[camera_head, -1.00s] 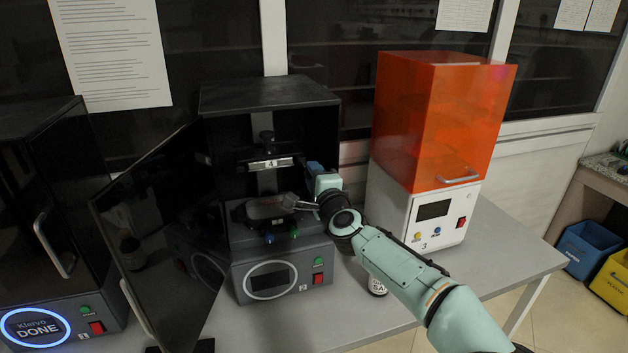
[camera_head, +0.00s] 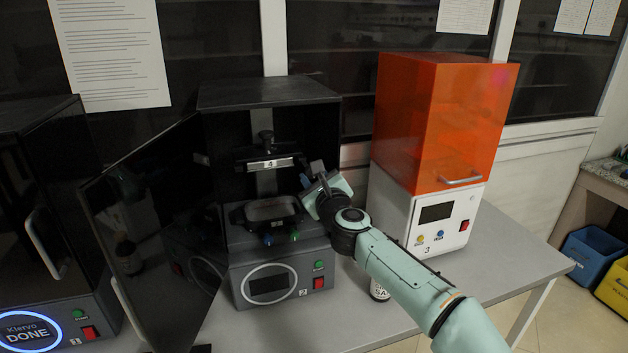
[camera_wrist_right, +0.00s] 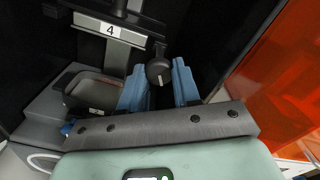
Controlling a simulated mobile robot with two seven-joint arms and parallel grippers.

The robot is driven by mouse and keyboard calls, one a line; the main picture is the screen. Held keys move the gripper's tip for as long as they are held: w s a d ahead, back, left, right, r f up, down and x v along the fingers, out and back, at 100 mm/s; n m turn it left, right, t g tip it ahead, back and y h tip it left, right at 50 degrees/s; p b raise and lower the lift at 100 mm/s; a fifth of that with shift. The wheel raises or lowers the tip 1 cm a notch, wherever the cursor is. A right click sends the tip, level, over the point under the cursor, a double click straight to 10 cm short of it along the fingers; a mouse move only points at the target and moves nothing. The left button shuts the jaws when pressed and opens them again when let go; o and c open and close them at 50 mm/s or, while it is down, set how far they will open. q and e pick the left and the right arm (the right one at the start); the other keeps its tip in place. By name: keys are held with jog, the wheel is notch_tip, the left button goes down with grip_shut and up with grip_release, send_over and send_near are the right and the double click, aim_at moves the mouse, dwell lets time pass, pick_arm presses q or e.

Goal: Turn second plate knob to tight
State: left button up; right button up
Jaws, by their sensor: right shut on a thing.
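The middle machine, marked 2 (camera_head: 303,293), stands with its door open. Inside hangs a dark plate holder labelled 4 (camera_head: 270,163), with the label also in the right wrist view (camera_wrist_right: 110,29). A black round plate knob (camera_wrist_right: 158,71) with a short pale mark sits at the right end of the holder. My right gripper (camera_wrist_right: 158,85) has its blue fingers on both sides of this knob and is shut on it. In the head view my right gripper (camera_head: 308,183) is at the right of the opening. My left gripper is not in view.
A dark-rimmed tray (camera_head: 270,212) sits below the plate holder, close to my right fingers. The open door (camera_head: 150,220) stands to the left. The orange-hooded machine 3 (camera_head: 440,120) is close to my right arm. A labelled bottle (camera_head: 379,288) stands under that arm.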

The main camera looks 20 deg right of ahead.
pick_arm(q)
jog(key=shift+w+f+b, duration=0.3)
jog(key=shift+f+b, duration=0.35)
jog(key=shift+b, duration=0.1)
pick_arm(e)
jog(key=m, duration=0.5)
jog(key=shift+m, duration=0.4)
jog(key=shift+a, duration=0.1)
jog(key=o, duration=1)
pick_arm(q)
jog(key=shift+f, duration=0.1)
pick_arm(e)
jog(key=shift+o, duration=0.2)
jog(key=shift+s, duration=0.1)
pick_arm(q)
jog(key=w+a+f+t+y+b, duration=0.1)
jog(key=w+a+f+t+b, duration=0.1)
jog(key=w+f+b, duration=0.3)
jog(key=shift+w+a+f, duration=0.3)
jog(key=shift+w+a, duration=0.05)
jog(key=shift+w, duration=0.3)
pick_arm(e)
jog(key=s, duration=1.3)
jog(key=shift+d, duration=0.25)
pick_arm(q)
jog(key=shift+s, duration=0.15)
pick_arm(e)
jog(key=shift+s, duration=0.1)
